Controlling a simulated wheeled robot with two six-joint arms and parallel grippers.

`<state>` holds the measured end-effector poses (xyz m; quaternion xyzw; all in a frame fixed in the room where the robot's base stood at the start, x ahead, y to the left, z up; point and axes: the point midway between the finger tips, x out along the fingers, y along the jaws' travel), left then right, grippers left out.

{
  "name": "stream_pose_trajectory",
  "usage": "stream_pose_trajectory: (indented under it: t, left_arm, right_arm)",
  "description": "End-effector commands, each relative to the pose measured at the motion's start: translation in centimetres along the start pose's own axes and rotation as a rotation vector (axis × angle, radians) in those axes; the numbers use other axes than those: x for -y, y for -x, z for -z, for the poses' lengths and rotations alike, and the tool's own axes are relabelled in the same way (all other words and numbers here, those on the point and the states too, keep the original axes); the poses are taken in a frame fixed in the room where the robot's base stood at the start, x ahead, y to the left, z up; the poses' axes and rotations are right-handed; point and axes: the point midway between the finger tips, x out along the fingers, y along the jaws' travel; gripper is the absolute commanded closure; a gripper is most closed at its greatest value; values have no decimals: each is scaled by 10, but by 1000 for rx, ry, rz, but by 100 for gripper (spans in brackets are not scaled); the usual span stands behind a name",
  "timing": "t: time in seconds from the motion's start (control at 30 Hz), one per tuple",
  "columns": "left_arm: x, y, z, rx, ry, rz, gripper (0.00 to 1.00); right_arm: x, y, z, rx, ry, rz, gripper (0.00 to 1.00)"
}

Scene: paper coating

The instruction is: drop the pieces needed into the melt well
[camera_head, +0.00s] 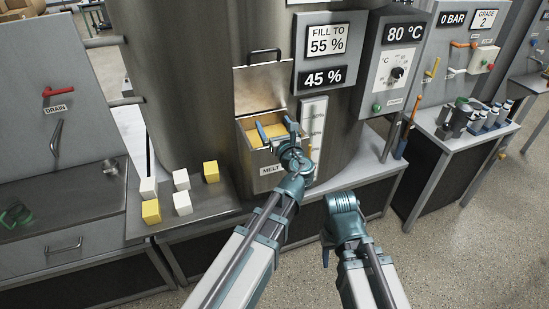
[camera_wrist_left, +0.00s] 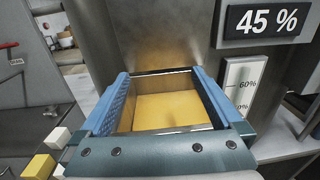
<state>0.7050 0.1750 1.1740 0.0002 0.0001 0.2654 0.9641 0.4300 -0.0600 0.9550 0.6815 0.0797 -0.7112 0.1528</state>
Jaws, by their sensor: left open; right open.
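The melt well (camera_head: 246,143) is an open box with its lid up, on the front of the steel tank. Yellow material (camera_wrist_left: 170,112) covers its floor. My left gripper (camera_head: 277,130) is open above the well, and its spread fingers frame the well in the left wrist view (camera_wrist_left: 161,75). I see no piece between them. White cubes (camera_head: 183,203) and two yellow cubes, one at the front (camera_head: 151,211) and one at the back (camera_head: 211,171), stand on the metal shelf (camera_head: 212,203) left of the well. My right gripper (camera_head: 336,238) is open and hangs low, right of the left arm.
A sign reads FILL TO 55 % (camera_head: 327,39) and the display below reads 45 % (camera_head: 323,78). A temperature panel (camera_head: 391,72) shows 80 °C. A bench with bottles (camera_head: 495,117) stands at the right. A drain unit (camera_head: 60,120) stands at the left.

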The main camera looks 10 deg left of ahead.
Motion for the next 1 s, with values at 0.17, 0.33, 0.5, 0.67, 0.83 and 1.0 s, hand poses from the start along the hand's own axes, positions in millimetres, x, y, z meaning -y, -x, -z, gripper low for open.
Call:
stream_pose_trajectory:
  t: [0.17,0.33,0.5,0.67,0.83,1.0]
  left_arm:
    - [0,26,0,0,0,2,0]
    - [0,34,0,0,0,0,0]
    - [0,35,0,0,0,0,0]
    - [0,35,0,0,0,0,0]
    - [0,34,0,0,0,0,0]
    - [-4,36,5,-22,52,-15,0]
  right_arm:
    - [0,0,0,0,0,0,50]
    - [0,0,0,0,0,0,50]
    - [0,0,0,0,0,0,50]
    - [0,0,0,0,0,0,50]
    - [0,0,0,0,0,0,50]
    - [0,0,0,0,0,0,50]
